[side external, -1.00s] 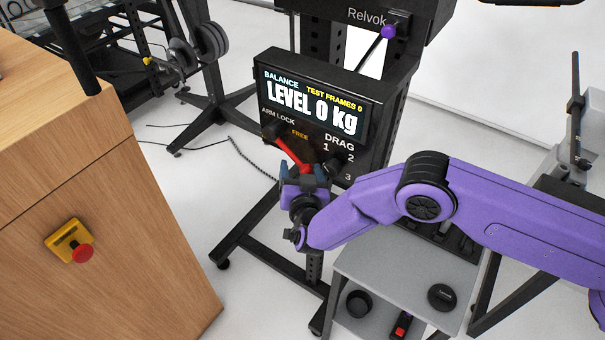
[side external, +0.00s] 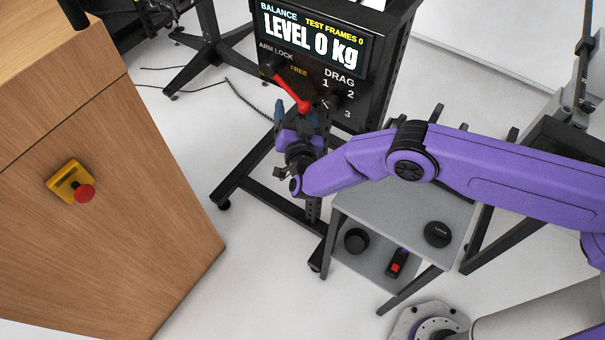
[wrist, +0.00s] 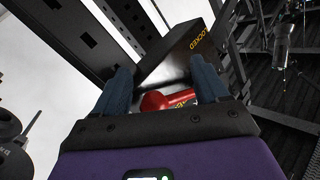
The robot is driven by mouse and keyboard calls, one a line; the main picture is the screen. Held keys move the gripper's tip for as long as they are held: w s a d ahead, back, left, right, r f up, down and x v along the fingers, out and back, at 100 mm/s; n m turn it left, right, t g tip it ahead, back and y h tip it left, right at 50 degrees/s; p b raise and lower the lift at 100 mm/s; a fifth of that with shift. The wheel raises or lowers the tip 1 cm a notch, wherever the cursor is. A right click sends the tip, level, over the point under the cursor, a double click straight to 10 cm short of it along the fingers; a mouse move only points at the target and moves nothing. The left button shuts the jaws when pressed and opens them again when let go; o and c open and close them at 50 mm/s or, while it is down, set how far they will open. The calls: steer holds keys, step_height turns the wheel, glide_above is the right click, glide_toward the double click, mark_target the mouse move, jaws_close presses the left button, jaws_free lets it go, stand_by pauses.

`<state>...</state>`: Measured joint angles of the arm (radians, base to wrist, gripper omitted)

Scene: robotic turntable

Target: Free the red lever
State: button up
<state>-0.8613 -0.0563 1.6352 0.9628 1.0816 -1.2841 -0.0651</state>
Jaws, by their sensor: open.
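The red lever (side external: 291,89) is on the front panel of the black console (side external: 384,70), under the "ARM LOCK" label. It slants from its black pivot at upper left down to its knob end at lower right, below the word "FREE". My gripper (side external: 295,112) is open just below the knob end. In the wrist view the lever's red end (wrist: 165,101) shows between the two dark blue fingers, near their bases, with gaps on both sides. Whether a finger touches it I cannot tell. A yellow "LOCKED" label shows on the panel in the wrist view.
The lit display (side external: 313,35) reads "LEVEL 0 kg". A "DRAG" dial (side external: 334,97) sits close right of the lever. A grey side table (side external: 400,215) stands under my arm.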

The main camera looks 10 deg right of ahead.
steer(key=s+a, duration=0.1)
steer(key=s, duration=1.6)
steer(key=shift+s+a, duration=0.25)
steer(key=shift+a, duration=0.15)
steer(key=shift+c, duration=1.2)
steer(key=m+y, duration=0.4)
glide_toward(307, 112)
steer(key=w, duration=0.3)
steer(key=w+a, duration=0.1)
steer(key=w, duration=0.5)
steer(key=shift+w+a, duration=0.15)
steer(key=shift+r, duration=0.1)
jaws_close()
